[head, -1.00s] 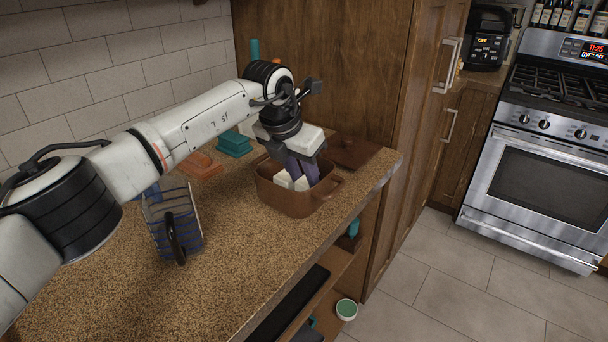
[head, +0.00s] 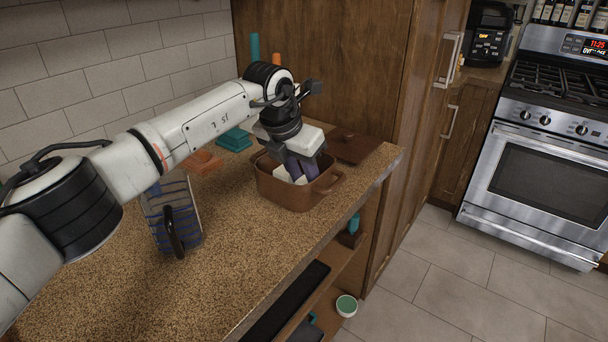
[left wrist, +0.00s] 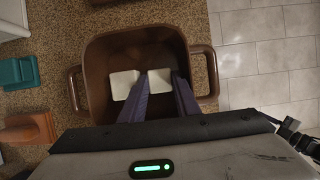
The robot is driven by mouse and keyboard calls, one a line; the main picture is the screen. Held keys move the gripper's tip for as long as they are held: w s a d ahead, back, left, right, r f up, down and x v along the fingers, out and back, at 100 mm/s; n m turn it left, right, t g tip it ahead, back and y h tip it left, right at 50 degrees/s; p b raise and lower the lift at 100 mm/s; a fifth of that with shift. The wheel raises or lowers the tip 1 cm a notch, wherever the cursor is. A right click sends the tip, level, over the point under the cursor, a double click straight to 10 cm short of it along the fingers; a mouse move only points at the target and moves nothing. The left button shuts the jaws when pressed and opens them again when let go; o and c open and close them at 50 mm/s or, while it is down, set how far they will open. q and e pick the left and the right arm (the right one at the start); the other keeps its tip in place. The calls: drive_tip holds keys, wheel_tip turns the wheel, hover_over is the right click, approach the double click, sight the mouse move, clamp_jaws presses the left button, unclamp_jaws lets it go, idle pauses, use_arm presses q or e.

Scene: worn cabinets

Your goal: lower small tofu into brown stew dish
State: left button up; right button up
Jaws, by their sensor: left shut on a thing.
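The brown stew dish (head: 292,196) is an open, square-looking pot with two side handles. It stands on the counter near its front edge. It also shows from above in the left wrist view (left wrist: 100,58). My left gripper (head: 303,177) points down into the dish, its purple fingers inside the rim. It is shut on a small white tofu block (left wrist: 160,80), which sits between the fingertips. A second white block (left wrist: 124,84) lies in the dish just left of the fingers. I cannot tell whether the held tofu touches the dish floor. My right gripper is not in view.
A brown lid (head: 350,148) lies behind the dish against the wooden cabinet side. A teal block (head: 234,140) and an orange piece (head: 203,163) lie at the back left. A blue-striped container with a black handle (head: 176,222) stands left. The front counter is clear.

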use_arm(q)
drive_tip(key=o, duration=1.1)
